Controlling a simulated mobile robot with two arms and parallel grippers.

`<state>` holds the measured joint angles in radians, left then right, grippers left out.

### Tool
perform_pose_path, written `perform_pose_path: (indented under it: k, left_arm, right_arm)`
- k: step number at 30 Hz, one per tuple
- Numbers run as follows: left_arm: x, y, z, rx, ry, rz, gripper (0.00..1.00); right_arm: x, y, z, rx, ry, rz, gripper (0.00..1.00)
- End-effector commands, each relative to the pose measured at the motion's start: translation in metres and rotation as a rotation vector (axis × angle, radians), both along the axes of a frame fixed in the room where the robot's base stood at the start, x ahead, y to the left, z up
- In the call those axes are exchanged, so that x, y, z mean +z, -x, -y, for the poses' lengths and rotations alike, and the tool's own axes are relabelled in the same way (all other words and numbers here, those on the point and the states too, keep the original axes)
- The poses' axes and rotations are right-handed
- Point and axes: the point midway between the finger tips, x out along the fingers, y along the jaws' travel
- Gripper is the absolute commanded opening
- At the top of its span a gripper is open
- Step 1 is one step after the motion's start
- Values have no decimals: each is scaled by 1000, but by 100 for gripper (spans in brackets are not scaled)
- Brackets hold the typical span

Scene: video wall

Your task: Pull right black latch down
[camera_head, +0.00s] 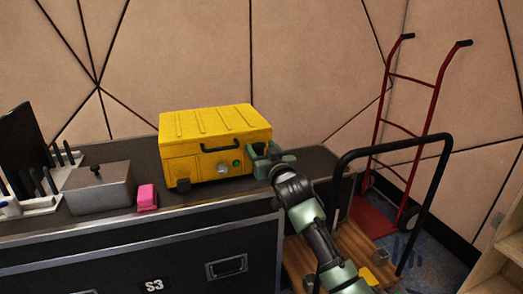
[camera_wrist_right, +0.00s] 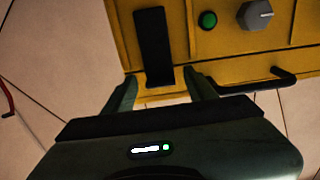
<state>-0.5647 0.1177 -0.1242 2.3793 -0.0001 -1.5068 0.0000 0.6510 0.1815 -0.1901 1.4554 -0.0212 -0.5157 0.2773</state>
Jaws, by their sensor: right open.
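A yellow case (camera_head: 215,140) with a black handle (camera_head: 219,147) stands on the dark counter. The right black latch (camera_head: 259,148) is at the case's right front corner, partly covered by my gripper. In the right wrist view the latch (camera_wrist_right: 153,45) is a long black bar on the yellow front, beside the green button (camera_wrist_right: 208,20). My right gripper (camera_head: 262,163) is open at that corner. In the wrist view its fingers (camera_wrist_right: 163,84) are on either side of the latch's near end; I cannot tell if they touch it. My left gripper is not in view.
A grey lidded box (camera_head: 97,190) and a pink block (camera_head: 147,197) lie left of the case. A cart with a black handle (camera_head: 395,148) and a red hand truck (camera_head: 429,95) stand to the right.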

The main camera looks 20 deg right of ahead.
Motion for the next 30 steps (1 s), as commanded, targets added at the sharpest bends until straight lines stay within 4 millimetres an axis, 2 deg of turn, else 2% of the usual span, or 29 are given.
perform_pose_path:
  k: [3,9,30]
  left_arm:
    - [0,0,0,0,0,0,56]
    - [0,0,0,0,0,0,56]
    - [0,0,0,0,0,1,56]
  right_arm:
    - [0,0,0,0,0,0,54]
    - [0,0,0,0,0,0,0]
    - [0,0,0,0,1,-1,0]
